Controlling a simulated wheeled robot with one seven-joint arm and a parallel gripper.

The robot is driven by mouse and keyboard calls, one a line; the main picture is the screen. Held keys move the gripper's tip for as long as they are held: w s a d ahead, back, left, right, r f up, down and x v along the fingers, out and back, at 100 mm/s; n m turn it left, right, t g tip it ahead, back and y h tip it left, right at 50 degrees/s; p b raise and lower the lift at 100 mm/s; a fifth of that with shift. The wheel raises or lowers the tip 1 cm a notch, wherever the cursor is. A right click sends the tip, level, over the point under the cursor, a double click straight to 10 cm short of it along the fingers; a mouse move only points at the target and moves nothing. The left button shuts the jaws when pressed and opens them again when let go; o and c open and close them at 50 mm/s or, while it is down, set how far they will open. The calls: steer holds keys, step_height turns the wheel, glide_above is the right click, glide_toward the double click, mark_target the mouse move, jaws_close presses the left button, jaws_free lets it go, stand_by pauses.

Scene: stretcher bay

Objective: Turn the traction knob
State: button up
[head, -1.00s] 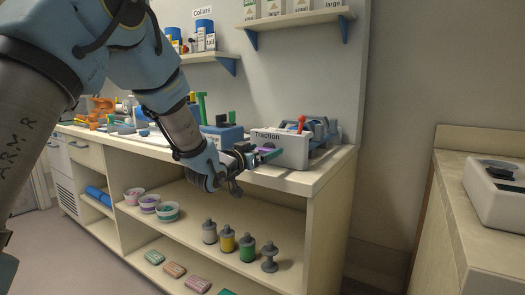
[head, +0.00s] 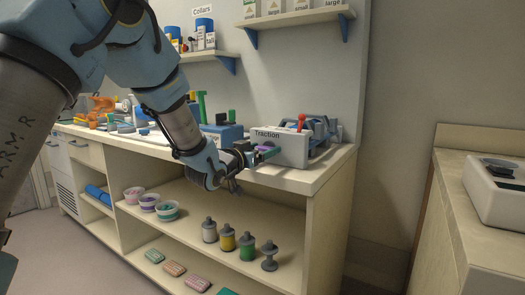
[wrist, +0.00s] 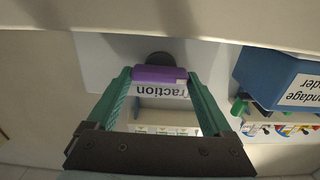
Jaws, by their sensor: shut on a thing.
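The traction unit (head: 287,146) is a light grey box marked "Traction" near the right end of the counter. A purple bar-shaped knob (wrist: 160,74) on a dark round base (wrist: 160,58) is on its front face. My gripper (wrist: 158,76) has its two teal fingers shut on the knob, one fingertip at each end of the bar. In the head view my gripper (head: 266,155) reaches the box front from the left, and the knob is mostly hidden there.
A red-topped lever (head: 301,119) stands at the traction box. A blue bandage box (head: 222,134) is left of it; it also shows in the wrist view (wrist: 270,82). Below, an open shelf holds several capped jars (head: 247,250) and bowls (head: 166,211). A shelf (head: 300,19) hangs above.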

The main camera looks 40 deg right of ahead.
steer(key=shift+f, duration=0.1)
steer(key=m+b, duration=0.2)
steer(key=b, duration=0.1)
steer(key=m+b, duration=0.1)
steer(key=b, duration=0.1)
steer(key=shift+s+f+m, duration=0.1)
steer(key=shift+f+m, duration=0.15)
steer(key=shift+m, duration=0.15)
steer(key=m+b, duration=0.3)
steer(key=b, duration=0.1)
steer(key=shift+s+m+b, duration=0.1)
steer(key=shift+m+b, duration=0.2)
steer(key=shift+b, duration=0.05)
steer(key=m+b, duration=0.6)
steer(key=b, duration=0.1)
steer(key=shift+f+b, duration=0.15)
steer(key=shift+b, duration=0.25)
steer(key=m+b, duration=0.6)
steer(key=b, duration=0.1)
steer(key=shift+d+f+m, duration=0.1)
steer(key=shift+m, duration=0.2)
steer(key=m+b, duration=0.3)
steer(key=shift+m+b, duration=1.2)
steer(key=shift+m, duration=0.6)
